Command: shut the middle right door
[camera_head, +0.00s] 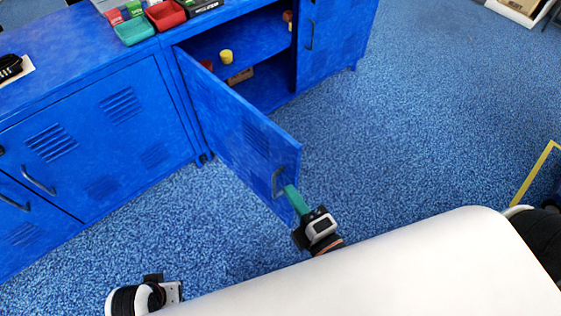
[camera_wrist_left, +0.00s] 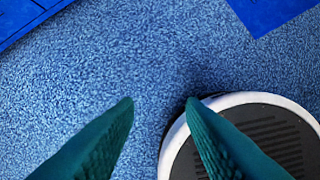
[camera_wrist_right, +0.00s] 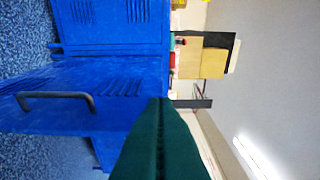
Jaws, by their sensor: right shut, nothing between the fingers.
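The middle right door (camera_head: 235,120) is blue with a vent and a bar handle (camera_head: 277,183). It stands wide open from the blue cabinet, swung out toward me. My right gripper (camera_head: 293,197) is shut and empty, with its green fingers at the door's free edge beside the handle. In the right wrist view the shut fingers (camera_wrist_right: 160,105) overlap the door (camera_wrist_right: 120,85), with the handle to their left; I cannot tell whether they touch it. My left gripper (camera_wrist_left: 160,100) is open and empty over the carpet, away from the door. In the head view only its wrist shows, at the lower left.
Inside the open compartment are a yellow cup (camera_head: 226,57) and other small items on shelves. Trays (camera_head: 165,14) stand on the cabinet top. Neighbouring doors (camera_head: 100,125) look shut. Blue carpet (camera_head: 420,110) to the right is clear.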

